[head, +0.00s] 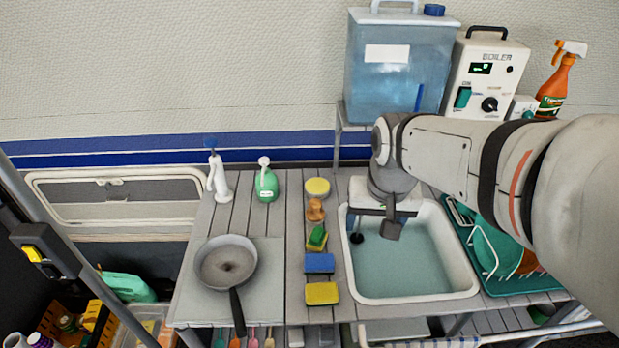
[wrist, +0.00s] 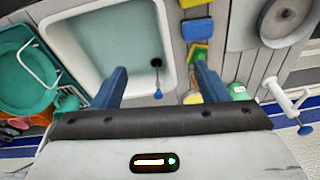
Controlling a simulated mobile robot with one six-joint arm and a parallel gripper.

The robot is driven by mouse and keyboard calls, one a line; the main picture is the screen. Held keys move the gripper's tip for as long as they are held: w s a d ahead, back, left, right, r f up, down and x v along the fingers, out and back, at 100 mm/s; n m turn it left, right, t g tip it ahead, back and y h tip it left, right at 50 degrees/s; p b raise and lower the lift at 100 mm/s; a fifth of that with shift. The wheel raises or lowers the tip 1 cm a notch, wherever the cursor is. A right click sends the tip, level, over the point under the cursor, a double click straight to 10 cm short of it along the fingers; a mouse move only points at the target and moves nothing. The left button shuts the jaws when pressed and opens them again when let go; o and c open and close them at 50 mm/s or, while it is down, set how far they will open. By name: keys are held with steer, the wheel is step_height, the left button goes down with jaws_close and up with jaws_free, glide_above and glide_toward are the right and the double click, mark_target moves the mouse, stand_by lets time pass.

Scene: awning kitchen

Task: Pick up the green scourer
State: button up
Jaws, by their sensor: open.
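The green scourer (head: 317,236) lies on the grey slatted counter, left of the sink, with yellow showing beside the green. It also shows in the wrist view (wrist: 199,52), just beyond the tip of the right finger. My gripper (head: 392,222) hangs over the back left part of the sink, to the right of the scourer and apart from it. In the wrist view my gripper (wrist: 160,69) has its two blue fingers spread with nothing between them.
A blue sponge (head: 319,263) and a yellow sponge (head: 322,293) lie in front of the scourer. The water-filled sink (head: 455,294) is right; a pan (head: 226,262) and green bottle (head: 266,183) stand left.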

steer(key=w+a+f+m+g+b, duration=0.15)
steer(key=w+a+f, duration=0.25)
steer(key=w+f, duration=0.4)
steer(key=m+b, duration=0.1)
steer(key=m, duration=0.1)
glide_above(317, 233)
steer(key=shift+n+g, duration=0.25)
steer(key=shift+g, duration=0.1)
steer(key=f, duration=0.3)
steer(key=d+f, duration=0.1)
steer(key=f, duration=0.1)
steer(key=shift+f, duration=0.15)
steer(key=f, duration=0.5)
steer(key=a+f, duration=0.1)
steer(key=f, duration=0.2)
steer(key=shift+f+p, duration=0.25)
steer(key=shift+p, duration=0.1)
steer(key=c, duration=1.1)
steer(key=shift+r, duration=0.15)
step_height(317, 233, up, 10)
steer(key=shift+f+b, duration=0.1)
steer(key=shift+b, duration=0.2)
